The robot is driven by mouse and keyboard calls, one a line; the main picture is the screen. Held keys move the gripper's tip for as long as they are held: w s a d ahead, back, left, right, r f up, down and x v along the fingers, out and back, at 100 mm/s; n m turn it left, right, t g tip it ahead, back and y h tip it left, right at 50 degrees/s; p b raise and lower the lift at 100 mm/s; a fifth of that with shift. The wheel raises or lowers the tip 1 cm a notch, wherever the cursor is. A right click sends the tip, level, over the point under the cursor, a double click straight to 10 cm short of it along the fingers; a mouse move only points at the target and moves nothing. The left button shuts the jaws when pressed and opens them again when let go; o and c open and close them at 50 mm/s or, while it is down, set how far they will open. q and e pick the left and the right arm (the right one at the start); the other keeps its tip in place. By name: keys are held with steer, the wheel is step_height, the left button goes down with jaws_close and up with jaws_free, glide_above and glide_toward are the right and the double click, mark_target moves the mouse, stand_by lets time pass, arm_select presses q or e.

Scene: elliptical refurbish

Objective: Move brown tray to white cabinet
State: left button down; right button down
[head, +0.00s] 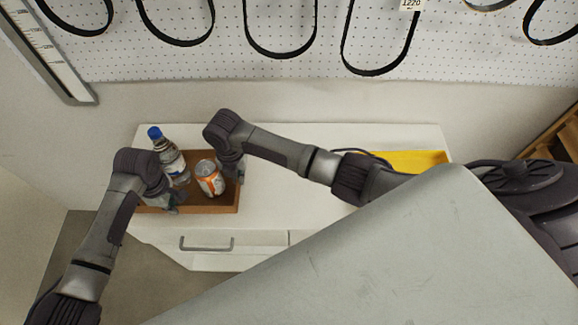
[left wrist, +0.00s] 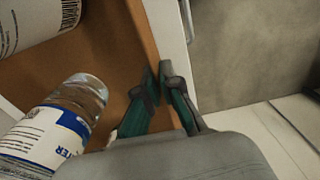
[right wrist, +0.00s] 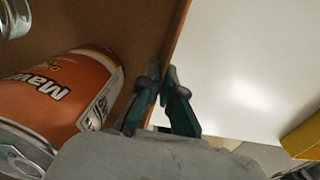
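The brown tray (head: 215,205) rests on the left part of the white cabinet top (head: 285,185). It holds a water bottle (head: 171,160) with a blue cap and an orange and silver can (head: 209,177). My left gripper (head: 174,203) is at the tray's front edge; in the left wrist view its fingers (left wrist: 158,92) pinch the tray wall. My right gripper (head: 236,172) is at the tray's right side; in the right wrist view its fingers (right wrist: 162,88) pinch that wall, beside the can (right wrist: 68,97).
A yellow tray (head: 405,159) lies at the right back of the cabinet top. A drawer with a grey handle (head: 206,245) is in the cabinet front. A pegboard (head: 290,50) with black hanging loops is behind. A large grey surface (head: 420,265) fills the lower right.

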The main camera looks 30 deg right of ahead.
arm_select(q)
steer(key=c, duration=1.3)
jaws_free()
steer(key=shift+r, duration=0.1)
steer(key=shift+c, duration=0.2)
arm_select(e)
steer(key=c, duration=1.3)
jaws_free()
steer(key=shift+c, duration=0.2)
arm_select(q)
steer(key=shift+s, duration=0.15)
arm_select(e)
steer(key=shift+s+r, duration=0.1)
steer(key=shift+s, duration=0.05)
arm_select(q)
steer(key=shift+r, duration=0.15)
steer(key=shift+r, duration=0.3)
arm_select(e)
steer(key=shift+r, duration=0.2)
arm_select(q)
step_height(320, 180, up, 11)
steer(key=shift+r, duration=0.1)
arm_select(e)
step_height(320, 180, up, 12)
steer(key=shift+f, duration=0.25)
